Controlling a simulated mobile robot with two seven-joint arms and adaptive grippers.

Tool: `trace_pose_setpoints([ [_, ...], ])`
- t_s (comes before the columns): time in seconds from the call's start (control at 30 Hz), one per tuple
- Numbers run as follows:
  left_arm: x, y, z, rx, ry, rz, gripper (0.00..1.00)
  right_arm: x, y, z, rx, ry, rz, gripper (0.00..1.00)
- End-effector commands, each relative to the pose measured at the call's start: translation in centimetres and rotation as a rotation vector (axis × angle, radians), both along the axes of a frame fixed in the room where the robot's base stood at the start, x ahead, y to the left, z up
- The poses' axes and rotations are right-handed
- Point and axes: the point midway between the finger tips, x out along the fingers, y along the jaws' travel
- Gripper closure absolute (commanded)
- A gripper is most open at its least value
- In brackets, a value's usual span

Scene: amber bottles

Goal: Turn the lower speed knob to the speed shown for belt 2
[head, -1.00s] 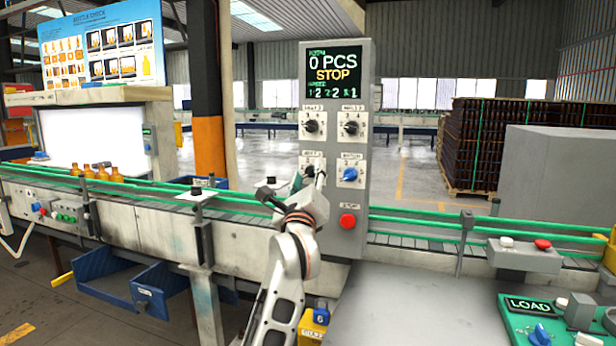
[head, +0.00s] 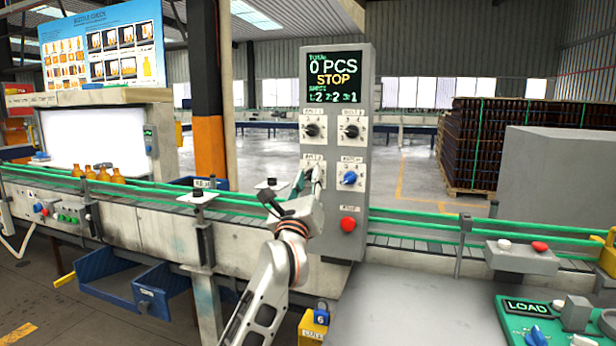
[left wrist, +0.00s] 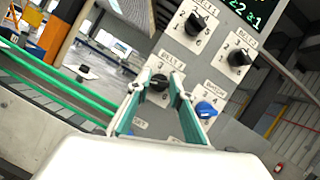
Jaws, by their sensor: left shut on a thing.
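A grey control panel (head: 360,140) stands upright behind the belt. Its screen (head: 333,78) reads 0 PCS, STOP, with speeds 1:2, 2:2, 3:1. Two black knobs sit in the upper row: the left one (head: 313,130) and the right one (head: 351,131). The lower black knob (left wrist: 157,84), on the plate that seems marked belt 3, is between the fingers of my left gripper (left wrist: 161,78), which is shut on it. In the head view that gripper (head: 312,181) largely hides this knob. My right gripper is not in view.
A blue knob (head: 349,178) sits right beside the held knob, with a red button (head: 348,224) below it. Green guide rails (head: 420,222) run along the conveyor. Several amber bottles (head: 103,174) stand at left. A LOAD panel (head: 527,308) is at lower right.

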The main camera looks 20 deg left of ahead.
Motion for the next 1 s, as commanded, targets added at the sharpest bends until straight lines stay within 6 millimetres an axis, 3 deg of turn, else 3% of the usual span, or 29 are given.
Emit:
trace_pose_setpoints([
  [0.27,0.0,0.2,0.4,0.257,-0.007,0.002,1.00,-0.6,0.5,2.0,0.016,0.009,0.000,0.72],
  [0.7,0.0,0.3,0.1,0.546,-0.014,0.001,1.00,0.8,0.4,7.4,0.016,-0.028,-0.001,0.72],
  [1.0,0.0,0.2,-0.1,0.617,-0.018,0.001,1.00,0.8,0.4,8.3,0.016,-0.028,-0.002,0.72],
])
